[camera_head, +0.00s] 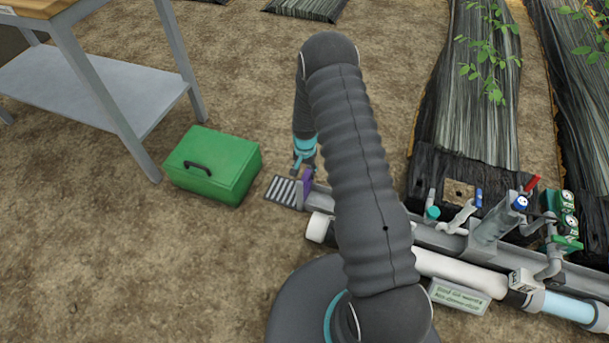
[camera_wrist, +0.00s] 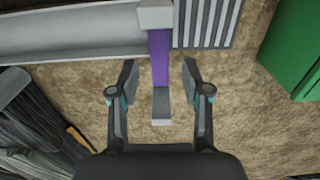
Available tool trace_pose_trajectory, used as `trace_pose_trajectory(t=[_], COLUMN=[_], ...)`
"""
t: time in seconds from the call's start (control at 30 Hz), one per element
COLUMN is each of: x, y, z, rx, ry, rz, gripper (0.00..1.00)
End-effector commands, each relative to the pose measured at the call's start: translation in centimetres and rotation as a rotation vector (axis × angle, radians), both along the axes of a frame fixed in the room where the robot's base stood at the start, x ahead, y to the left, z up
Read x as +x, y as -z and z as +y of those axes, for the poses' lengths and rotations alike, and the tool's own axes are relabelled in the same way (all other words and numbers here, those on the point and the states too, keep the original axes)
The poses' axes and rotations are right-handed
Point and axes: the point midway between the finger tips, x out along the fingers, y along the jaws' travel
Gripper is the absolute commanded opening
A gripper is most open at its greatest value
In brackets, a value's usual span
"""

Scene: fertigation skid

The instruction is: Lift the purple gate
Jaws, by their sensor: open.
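The purple gate (camera_wrist: 160,62) shows in the wrist view as a narrow purple bar with a grey block at its upper end and a grey piece (camera_wrist: 161,106) at its lower end. My gripper (camera_wrist: 160,78) is open, with one finger on each side of the purple bar and a visible gap on both sides. In the head view the purple gate (camera_head: 307,183) is a small purple piece beside a grey grate, just below my gripper (camera_head: 304,160). My arm hides part of the skid behind it.
A green toolbox (camera_head: 212,166) stands left of the grate (camera_head: 282,190). A metal table (camera_head: 95,90) is at the upper left. The skid's pipes (camera_head: 450,270) and valves (camera_head: 520,203) run to the right, near black-covered plant beds (camera_head: 478,100). Bare soil lies at the lower left.

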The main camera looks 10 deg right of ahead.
Motion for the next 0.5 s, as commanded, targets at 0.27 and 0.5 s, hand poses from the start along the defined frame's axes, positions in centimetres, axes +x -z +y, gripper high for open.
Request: trace_pose_trajectory(t=[0.27,0.5], x=[0.0,0.0], y=[2.6,2.9], z=[0.0,0.0], rx=[0.000,0.000], ry=[0.000,0.000], rz=[0.000,0.000], gripper=[0.48,0.48])
